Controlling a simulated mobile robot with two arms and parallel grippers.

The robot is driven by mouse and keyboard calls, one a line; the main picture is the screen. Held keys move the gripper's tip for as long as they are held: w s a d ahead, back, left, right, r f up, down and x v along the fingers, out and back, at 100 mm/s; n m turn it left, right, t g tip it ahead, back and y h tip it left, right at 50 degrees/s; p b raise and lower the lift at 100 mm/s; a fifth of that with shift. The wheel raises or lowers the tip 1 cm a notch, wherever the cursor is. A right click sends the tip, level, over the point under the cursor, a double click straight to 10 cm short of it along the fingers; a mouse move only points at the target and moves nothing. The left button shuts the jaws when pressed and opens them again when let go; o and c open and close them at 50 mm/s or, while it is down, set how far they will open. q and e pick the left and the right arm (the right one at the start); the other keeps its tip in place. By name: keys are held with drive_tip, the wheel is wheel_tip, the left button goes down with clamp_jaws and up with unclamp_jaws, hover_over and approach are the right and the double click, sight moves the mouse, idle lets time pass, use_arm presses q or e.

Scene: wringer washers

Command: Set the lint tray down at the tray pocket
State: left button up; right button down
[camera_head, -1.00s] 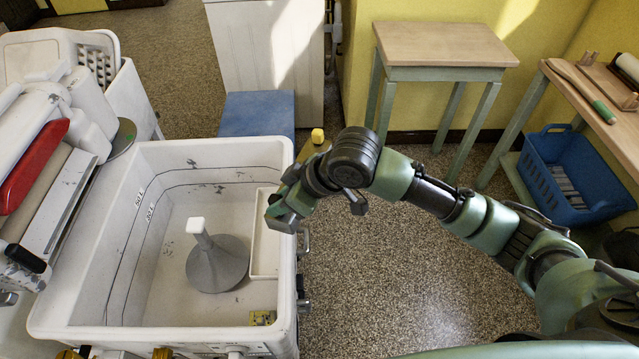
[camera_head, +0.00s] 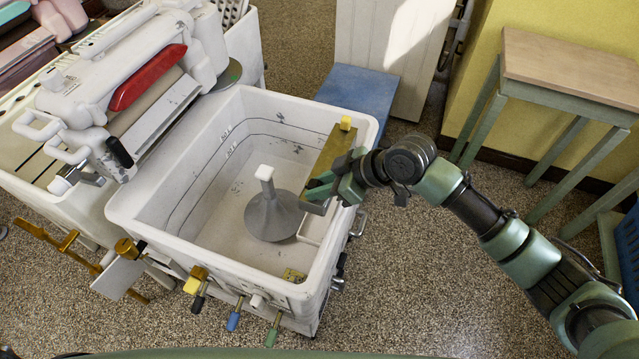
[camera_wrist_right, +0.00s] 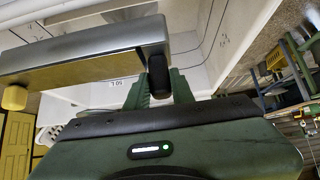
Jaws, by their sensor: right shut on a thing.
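The lint tray (camera_head: 329,152) is a brass-coloured and grey metal piece with a yellow knob at its far end. My right gripper (camera_head: 338,188) is shut on it and holds it over the inner right side of the white tub (camera_head: 190,160). In the right wrist view the tray (camera_wrist_right: 85,62) stretches left from the fingers (camera_wrist_right: 158,88), its knob at the far left. The white tray pocket (camera_head: 314,226) lies inside the tub by its right wall, partly hidden by gripper and tray. I cannot tell whether the tray touches the tub. My left gripper is not in view.
A grey agitator (camera_head: 272,212) with a white top stands in the tub, left of the pocket. A wringer with a red lever (camera_head: 147,78) stands at the left. A blue block (camera_head: 357,93) is behind the tub. A wooden table (camera_head: 570,70) stands at the right.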

sight(319, 201)
drive_tip(key=shift+f+b, duration=1.65)
drive_tip(key=shift+f, duration=1.15)
drive_tip(key=shift+f+b, duration=1.1)
drive_tip(key=shift+f, duration=0.8)
drive_tip(key=shift+f, duration=0.25)
drive_tip(key=shift+f+b, duration=0.95)
drive_tip(key=shift+f, duration=0.45)
drive_tip(key=c, duration=1.1)
unclamp_jaws()
drive_tip(key=shift+c, duration=0.2)
drive_tip(key=o, duration=0.6)
drive_tip(key=shift+s+f, duration=0.15)
drive_tip(key=shift+f, duration=0.1)
drive_tip(key=shift+r, duration=0.1)
